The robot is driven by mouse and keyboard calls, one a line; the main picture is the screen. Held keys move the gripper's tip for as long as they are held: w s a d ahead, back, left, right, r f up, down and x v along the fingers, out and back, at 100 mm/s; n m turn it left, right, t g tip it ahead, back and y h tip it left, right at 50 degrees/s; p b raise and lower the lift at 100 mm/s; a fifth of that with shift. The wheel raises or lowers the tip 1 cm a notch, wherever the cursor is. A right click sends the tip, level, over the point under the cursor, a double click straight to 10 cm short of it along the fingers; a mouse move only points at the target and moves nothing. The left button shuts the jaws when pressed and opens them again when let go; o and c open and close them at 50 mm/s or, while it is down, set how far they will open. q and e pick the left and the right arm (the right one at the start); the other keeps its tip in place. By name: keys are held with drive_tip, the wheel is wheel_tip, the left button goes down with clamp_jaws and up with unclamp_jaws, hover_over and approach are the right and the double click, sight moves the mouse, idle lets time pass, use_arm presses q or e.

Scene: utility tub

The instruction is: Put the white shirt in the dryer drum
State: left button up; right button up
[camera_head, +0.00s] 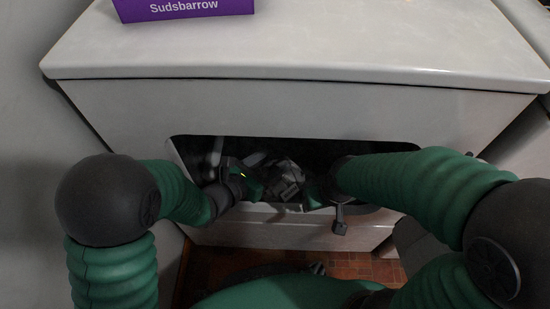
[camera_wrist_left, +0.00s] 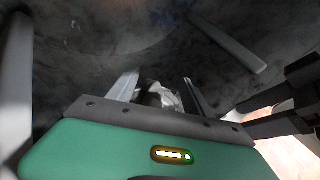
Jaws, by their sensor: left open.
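The white shirt (camera_head: 288,172) shows as a crumpled pale grey patch inside the dryer opening, between my two grippers. In the left wrist view a small piece of white cloth (camera_wrist_left: 160,95) lies between and beyond the fingers of my left gripper (camera_wrist_left: 161,90). That gripper is open; in the head view it is inside the opening, left of the shirt. The dryer drum (camera_wrist_left: 110,45) is a dark, mottled curved wall around it. My right gripper (camera_head: 318,190) reaches in from the right, close to the shirt; its fingers are largely hidden.
The white dryer body (camera_head: 290,108) surrounds the opening, whose edges sit close around both arms. Pale drum vanes (camera_wrist_left: 228,42) stick out from the drum wall. A purple Sudsbarrow box (camera_head: 184,8) stands on the dryer top. Tiled floor (camera_head: 225,265) shows below.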

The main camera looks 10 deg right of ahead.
use_arm(q)
drive_tip(key=s+a+m+g, duration=0.1)
drive_tip(key=s, duration=0.2)
drive_tip(key=s+a+r+m+g, duration=0.1)
drive_tip(key=s+m, duration=0.1)
drive_tip(key=s, duration=0.1)
drive_tip(key=s+a+m+g+p, duration=0.1)
drive_tip(key=s+a+m, duration=0.1)
drive_tip(key=s, duration=0.1)
drive_tip(key=shift+r+g+h, duration=0.2)
drive_tip(key=shift+g+h, duration=0.1)
drive_tip(key=shift+g, duration=0.1)
drive_tip(key=s+a+f+m+g+y, duration=0.3)
drive_tip(key=s+a+m+g, duration=0.1)
drive_tip(key=s+a+m, duration=0.25)
drive_tip(key=w+a+m+t+y, duration=0.2)
drive_tip(key=a+m+y, duration=0.6)
drive_tip(key=a+m, duration=0.6)
drive_tip(key=a, duration=0.5)
drive_tip(key=shift+r, duration=0.25)
